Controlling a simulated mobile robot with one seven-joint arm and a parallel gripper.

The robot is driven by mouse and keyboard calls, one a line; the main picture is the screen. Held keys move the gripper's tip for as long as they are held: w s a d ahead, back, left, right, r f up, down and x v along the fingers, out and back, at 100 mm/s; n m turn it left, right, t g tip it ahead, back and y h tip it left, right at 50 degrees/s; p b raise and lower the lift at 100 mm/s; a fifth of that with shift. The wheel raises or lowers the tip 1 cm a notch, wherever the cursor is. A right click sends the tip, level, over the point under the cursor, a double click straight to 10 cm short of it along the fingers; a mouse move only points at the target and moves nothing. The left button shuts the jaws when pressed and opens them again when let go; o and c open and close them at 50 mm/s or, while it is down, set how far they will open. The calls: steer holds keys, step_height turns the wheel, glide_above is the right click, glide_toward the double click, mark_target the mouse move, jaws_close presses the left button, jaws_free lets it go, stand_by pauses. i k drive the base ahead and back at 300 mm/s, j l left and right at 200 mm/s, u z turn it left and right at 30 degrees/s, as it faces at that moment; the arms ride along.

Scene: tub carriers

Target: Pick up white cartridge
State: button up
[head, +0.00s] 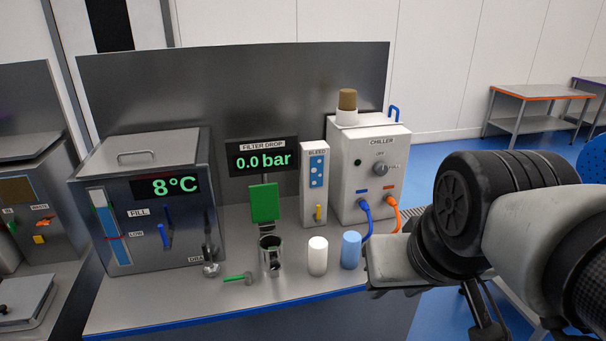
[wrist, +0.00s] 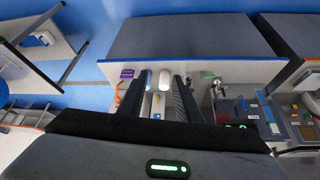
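The white cartridge (head: 317,257) stands upright near the front edge of the steel bench (head: 190,312), left of a light blue cartridge (head: 350,251). In the wrist view the white cartridge (wrist: 164,80) shows between the finger lines, close to the right finger, with the blue cartridge (wrist: 149,79) left of it. My gripper (wrist: 158,82) is open, with a clear gap between its two dark fingers and nothing held. In the head view my arm is right of the bench, and the gripper is mostly hidden behind it or cut off.
A green-handled valve (head: 238,278) and the open metal filter cup (head: 270,252) are left of the white cartridge. The chiller (head: 365,165), with blue and orange hoses, and the bleed box (head: 313,185) stand behind. A steel tank (head: 140,200) is at left. Blue floor lies right of the bench.

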mark_target(317, 246)
steer(key=i+l+u, duration=0.2)
steer(key=i, duration=0.3)
steer(key=i+l+u, duration=0.2)
steer(key=i, duration=0.25)
